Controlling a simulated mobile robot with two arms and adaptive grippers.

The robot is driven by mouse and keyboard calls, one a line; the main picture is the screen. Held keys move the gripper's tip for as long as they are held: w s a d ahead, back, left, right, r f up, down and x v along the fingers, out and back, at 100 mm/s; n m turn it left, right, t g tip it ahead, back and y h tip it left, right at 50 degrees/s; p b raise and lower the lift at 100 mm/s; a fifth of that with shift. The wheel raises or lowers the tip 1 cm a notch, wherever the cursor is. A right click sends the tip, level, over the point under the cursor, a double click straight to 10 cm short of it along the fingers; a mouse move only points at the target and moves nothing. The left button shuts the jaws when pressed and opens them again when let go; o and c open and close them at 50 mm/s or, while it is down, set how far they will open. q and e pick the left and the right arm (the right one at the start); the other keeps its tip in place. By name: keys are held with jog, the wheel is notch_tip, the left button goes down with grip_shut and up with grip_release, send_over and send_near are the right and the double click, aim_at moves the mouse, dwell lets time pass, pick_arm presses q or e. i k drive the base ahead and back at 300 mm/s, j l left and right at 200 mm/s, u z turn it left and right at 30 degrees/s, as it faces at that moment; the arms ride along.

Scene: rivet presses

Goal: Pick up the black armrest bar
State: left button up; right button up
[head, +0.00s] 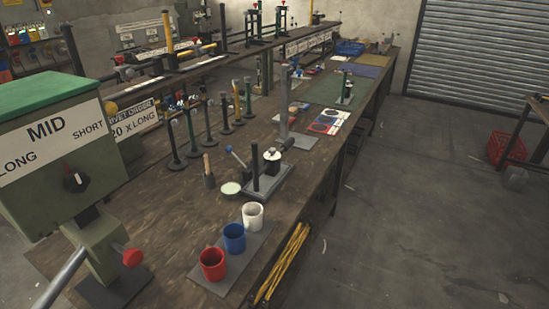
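I cannot tell for sure which thing is the black armrest bar. A black upright post (256,166) stands on a grey plate on the workbench, near the middle of the head view. Several other dark upright bars with round feet stand in a row further left, one of them a black bar (173,145). A tall black post (223,27) also stands at the back. Neither of my grippers is in view.
A green press (50,190) with a dial marked MID fills the left. Red (213,265), blue (234,238) and white (253,216) cups stand on a grey mat near the workbench's (150,235) front edge, beside yellow rods (283,265). Open floor (430,220) lies right.

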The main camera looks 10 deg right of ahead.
aim_at(263, 180)
jog(key=i+l, duration=0.2)
jog(key=l, duration=0.15)
jog(key=i+l+u, duration=0.15)
jog(key=l, duration=0.2)
jog(key=i+l, duration=0.2)
jog(key=l, duration=0.2)
jog(key=i+l+u, duration=0.15)
jog(key=l, duration=0.2)
jog(key=i+l, duration=0.15)
jog(key=l, duration=0.25)
jog(key=i+l+u, duration=0.15)
jog(key=l, duration=0.25)
